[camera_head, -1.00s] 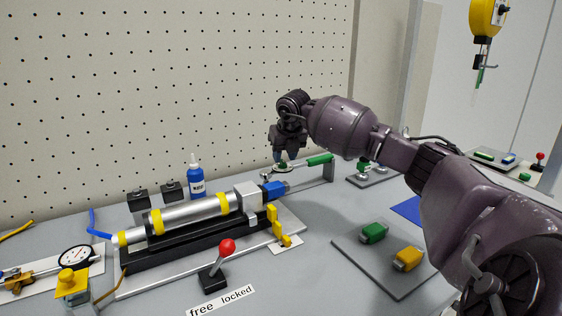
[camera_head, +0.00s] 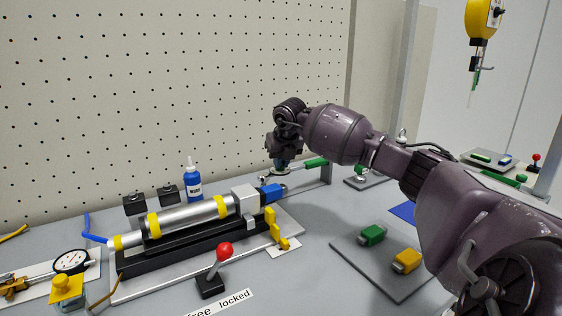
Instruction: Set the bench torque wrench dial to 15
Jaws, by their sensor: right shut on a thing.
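The bench torque wrench (camera_head: 318,163) shows by its green handle, lying toward the grey upright bracket (camera_head: 326,174) at the back of the bench. Its dial (camera_head: 271,173) is at the wrench's left end, mostly covered by my right gripper; no number on it can be read. My right gripper (camera_head: 280,164) points down and is shut on the dial. My left gripper is not in view.
A silver cylinder with yellow bands (camera_head: 185,217) lies on a black fixture at front left. A red-knobbed lever (camera_head: 224,251) stands before it. A grey plate (camera_head: 374,265) bears green and yellow blocks. A blue bottle (camera_head: 194,186) stands behind.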

